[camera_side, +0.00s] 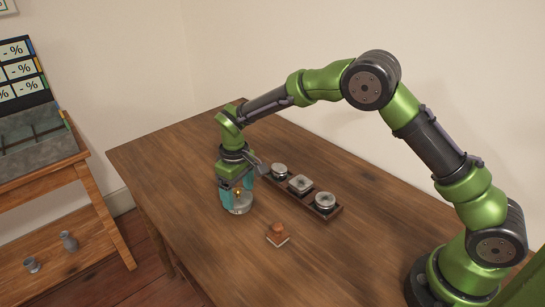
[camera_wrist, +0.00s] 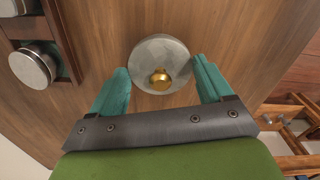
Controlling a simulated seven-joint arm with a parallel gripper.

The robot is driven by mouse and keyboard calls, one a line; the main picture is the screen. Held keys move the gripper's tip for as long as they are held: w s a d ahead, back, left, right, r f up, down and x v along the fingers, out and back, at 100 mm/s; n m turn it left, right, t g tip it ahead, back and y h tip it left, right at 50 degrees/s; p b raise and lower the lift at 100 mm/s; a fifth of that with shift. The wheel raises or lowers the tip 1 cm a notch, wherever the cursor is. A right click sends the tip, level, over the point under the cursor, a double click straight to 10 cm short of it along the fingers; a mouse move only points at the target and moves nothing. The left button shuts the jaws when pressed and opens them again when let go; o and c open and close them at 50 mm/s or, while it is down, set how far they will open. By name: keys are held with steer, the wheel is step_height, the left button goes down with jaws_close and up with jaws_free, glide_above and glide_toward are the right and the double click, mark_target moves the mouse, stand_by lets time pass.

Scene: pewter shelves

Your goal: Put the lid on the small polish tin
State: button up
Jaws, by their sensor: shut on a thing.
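A round grey lid (camera_wrist: 150,52) with a gold knob shows between my gripper's (camera_wrist: 162,85) teal fingers in the wrist view. The fingers are shut on its rim, one on each side. In the side view my gripper (camera_side: 237,194) points down with the lid (camera_side: 238,207) at or just above the tabletop; I cannot tell if it touches. Three metal tins stand in a row in a dark wooden tray: a far round one (camera_side: 280,170), a squarish middle one (camera_side: 300,184) and a near round one (camera_side: 325,201). I cannot tell which is the small polish tin.
The dark tray (camera_side: 336,214) lies right of my gripper. A small brown knobbed block (camera_side: 277,234) stands on the table in front. The wooden table (camera_side: 190,170) is otherwise mostly clear. A side stand (camera_side: 75,180) with grey metal pieces (camera_side: 69,241) on its lower shelf is at left.

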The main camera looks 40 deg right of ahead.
steer(key=o, duration=1)
steer(key=shift+c, duration=0.2)
steer(key=shift+r, duration=0.1)
step_height(320, 180, up, 17)
steer(key=s+d+r+m+t, duration=0.1)
steer(key=s+d+m+t, duration=0.1)
steer(key=s, duration=0.6)
steer(key=s+d+r+m+t+y, duration=0.1)
steer(key=s+d+r+m+t, duration=0.1)
steer(key=s+d, duration=0.3)
steer(key=s+d+r+m+t+y, duration=0.1)
steer(key=s+d+m+t, duration=0.2)
steer(key=s, duration=1)
steer(key=shift+s+d+r, duration=0.15)
steer(key=shift+d+r, duration=0.15)
steer(key=shift+d, duration=0.05)
